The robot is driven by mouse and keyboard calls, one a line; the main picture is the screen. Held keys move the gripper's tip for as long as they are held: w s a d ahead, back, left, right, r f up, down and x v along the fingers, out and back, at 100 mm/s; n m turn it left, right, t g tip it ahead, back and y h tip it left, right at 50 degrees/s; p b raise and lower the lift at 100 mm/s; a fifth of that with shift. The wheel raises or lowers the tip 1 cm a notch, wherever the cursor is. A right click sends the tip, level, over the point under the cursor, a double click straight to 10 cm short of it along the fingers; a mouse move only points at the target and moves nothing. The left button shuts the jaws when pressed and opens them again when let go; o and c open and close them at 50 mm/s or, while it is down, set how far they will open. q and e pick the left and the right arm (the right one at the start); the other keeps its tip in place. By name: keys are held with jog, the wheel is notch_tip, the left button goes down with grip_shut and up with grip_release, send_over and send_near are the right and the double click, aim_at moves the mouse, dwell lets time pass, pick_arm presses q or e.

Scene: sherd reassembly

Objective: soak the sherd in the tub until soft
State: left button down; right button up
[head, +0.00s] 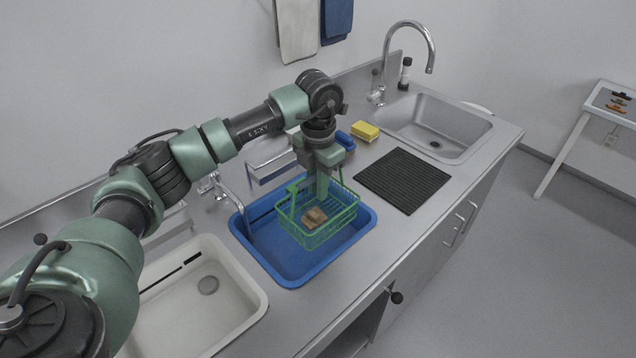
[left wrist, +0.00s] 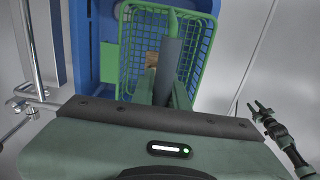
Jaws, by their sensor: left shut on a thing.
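The sherd (head: 314,217) is a brown piece lying inside a green wire basket (head: 345,222). Part of it shows in the left wrist view (left wrist: 151,61). The basket is in the blue tub (head: 290,273), within its walls; I cannot tell whether it touches the bottom or how much water there is. My left gripper (head: 322,190) points down over the basket and is shut on it. An arm end that looks like my right gripper (left wrist: 262,112) shows small at the right of the left wrist view; its jaw state is unclear.
A white basin (head: 245,287) stands left of the tub. A black ribbed mat (head: 402,180), a yellow sponge (head: 365,130) and a steel sink (head: 435,122) with a tall tap (head: 430,52) lie to the right. A smaller tap (head: 212,185) stands behind the tub.

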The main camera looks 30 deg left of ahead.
pick_arm(q)
notch_tip(320, 180, down, 14)
jog(key=b, duration=0.9)
dwell(0.7)
dwell(5.8)
